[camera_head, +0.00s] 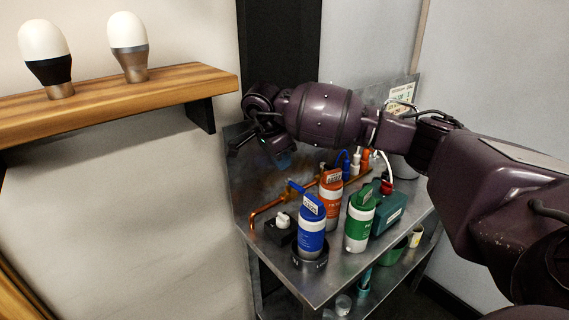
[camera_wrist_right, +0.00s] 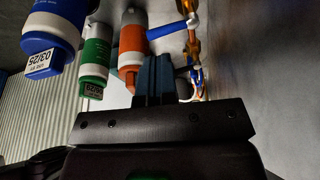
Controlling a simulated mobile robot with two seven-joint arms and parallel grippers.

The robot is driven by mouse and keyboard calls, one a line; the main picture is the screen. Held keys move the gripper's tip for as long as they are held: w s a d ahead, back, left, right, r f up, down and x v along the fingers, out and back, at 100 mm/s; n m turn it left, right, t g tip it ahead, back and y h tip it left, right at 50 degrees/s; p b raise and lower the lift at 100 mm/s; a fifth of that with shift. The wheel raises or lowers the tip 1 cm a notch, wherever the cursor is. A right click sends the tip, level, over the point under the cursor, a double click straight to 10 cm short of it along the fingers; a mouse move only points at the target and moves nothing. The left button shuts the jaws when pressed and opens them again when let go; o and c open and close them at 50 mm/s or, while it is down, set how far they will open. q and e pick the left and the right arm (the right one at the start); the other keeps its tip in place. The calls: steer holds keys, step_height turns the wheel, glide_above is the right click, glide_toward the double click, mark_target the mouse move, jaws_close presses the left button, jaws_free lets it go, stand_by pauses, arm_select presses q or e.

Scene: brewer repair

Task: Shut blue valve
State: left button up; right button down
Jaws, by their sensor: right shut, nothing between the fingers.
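The blue valve's lever (camera_head: 296,187) sticks out from the copper pipe behind the blue filter canister (camera_head: 312,228). In the right wrist view the blue valve lever (camera_wrist_right: 172,31) stands roughly across the pipe, pointing toward the canisters. My right gripper (camera_head: 284,160) is above and behind the canisters, near the back panel. Its blue fingertips (camera_wrist_right: 153,78) are together and empty, apart from the lever. My left gripper is not in view.
Orange (camera_head: 330,197) and green (camera_head: 360,222) canisters stand beside the blue one on the metal cart (camera_head: 238,190). The copper pipe (camera_head: 263,212) runs along the back. A wooden shelf (camera_head: 110,100) with two bulb-shaped items is at left.

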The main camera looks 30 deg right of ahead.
mark_target(290, 183)
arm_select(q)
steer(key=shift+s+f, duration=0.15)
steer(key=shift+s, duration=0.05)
arm_select(e)
steer(key=x, duration=0.8)
